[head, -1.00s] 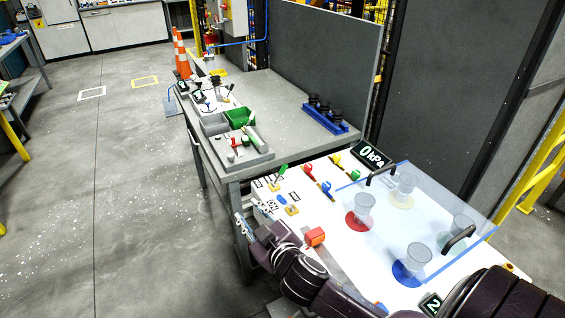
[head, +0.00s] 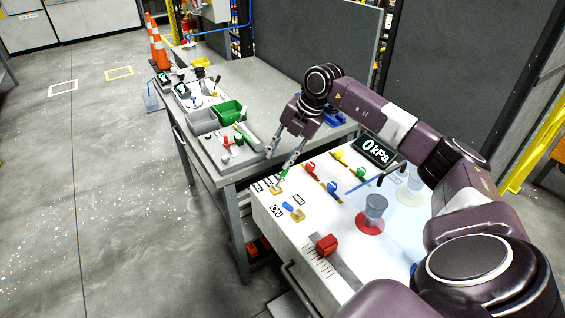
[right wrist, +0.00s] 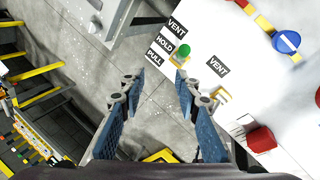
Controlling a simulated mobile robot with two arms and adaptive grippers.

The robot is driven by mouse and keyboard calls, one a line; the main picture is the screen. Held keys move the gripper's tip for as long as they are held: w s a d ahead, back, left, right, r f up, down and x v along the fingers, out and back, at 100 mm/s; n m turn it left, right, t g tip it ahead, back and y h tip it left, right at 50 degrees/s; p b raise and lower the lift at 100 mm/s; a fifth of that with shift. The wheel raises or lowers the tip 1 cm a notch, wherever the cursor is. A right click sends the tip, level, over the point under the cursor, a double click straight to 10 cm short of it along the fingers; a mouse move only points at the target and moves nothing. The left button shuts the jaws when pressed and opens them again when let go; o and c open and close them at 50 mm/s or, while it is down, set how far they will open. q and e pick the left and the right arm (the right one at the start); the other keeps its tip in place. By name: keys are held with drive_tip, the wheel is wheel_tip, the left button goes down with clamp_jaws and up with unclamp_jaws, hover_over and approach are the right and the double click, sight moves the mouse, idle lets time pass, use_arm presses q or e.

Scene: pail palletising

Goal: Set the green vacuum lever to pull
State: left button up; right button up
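The green vacuum lever (head: 280,176) stands in a small yellow bracket near the back left corner of the white panel (head: 275,217). In the right wrist view its round green knob (right wrist: 184,49) is beside the VENT, HOLD and PULL labels (right wrist: 165,44), nearest VENT and HOLD; its exact setting is hard to tell. My right gripper (head: 280,160) hangs above the panel's back left edge, near the lever. Its two fingers (right wrist: 157,79) are apart and empty, with the knob just beyond the right finger. My left gripper is out of view.
A blue lever (head: 288,206) in a yellow bracket, a red block (head: 327,244) on a slider, and red (head: 309,168) and yellow (head: 337,156) valves are close by. A 0 kPa display (head: 375,151) stands behind. A grey tray (head: 235,155) is on the table beyond.

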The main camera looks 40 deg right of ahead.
sight(282, 176)
drive_tip(key=s+d+h, duration=0.1)
drive_tip(key=d, duration=0.3)
drive_tip(key=shift+m+g, duration=0.3)
drive_tip(key=shift+m, duration=0.1)
drive_tip(key=p+x, duration=0.2)
drive_tip(key=x, duration=0.4)
drive_tip(key=shift+f, duration=0.45)
drive_tip(key=shift+c, duration=0.5)
clamp_jaws()
